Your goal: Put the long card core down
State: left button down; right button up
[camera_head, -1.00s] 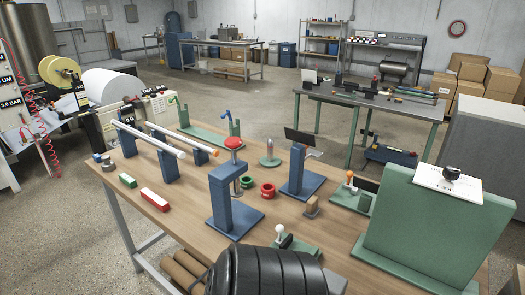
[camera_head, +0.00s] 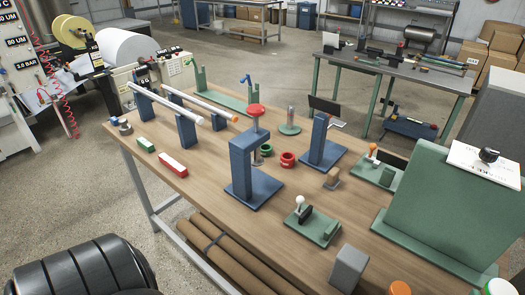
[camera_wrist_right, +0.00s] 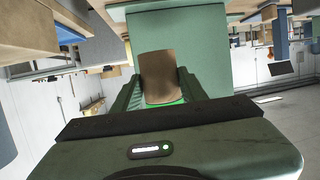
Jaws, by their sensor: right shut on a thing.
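A brown card core (camera_wrist_right: 160,72) shows end-on or foreshortened in the right wrist view, between the two green fingers of my right gripper (camera_wrist_right: 160,88). The gripper is shut on it. How long the core is cannot be told from this view. The head view shows neither my right gripper nor the held core. My left gripper is in neither view.
The wooden workbench (camera_head: 190,205) carries blue stands (camera_head: 250,190), a red block (camera_head: 173,164) and green fixtures (camera_head: 315,228). Brown rolls (camera_head: 232,262) lie below its front edge. A green panel (camera_head: 445,215) stands at the right.

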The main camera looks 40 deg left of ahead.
jog(key=a+r+n+g+y+p, duration=0.3)
jog(key=a+r+n+g+y, duration=0.35)
jog(key=a, duration=0.65)
jog(key=shift+n+t+y, duration=0.55)
jog(key=shift+t+y, duration=0.3)
jog(key=w+d, duration=0.1)
jog(key=d, duration=0.4)
jog(key=d+p, duration=0.1)
jog(key=d, duration=0.4)
jog(key=w+d+f+p, duration=0.1)
jog(key=d, duration=0.4)
jog(key=shift+w, duration=0.3)
jog(key=d+p, duration=0.1)
jog(key=p, duration=0.2)
jog(key=shift+s+r, duration=0.1)
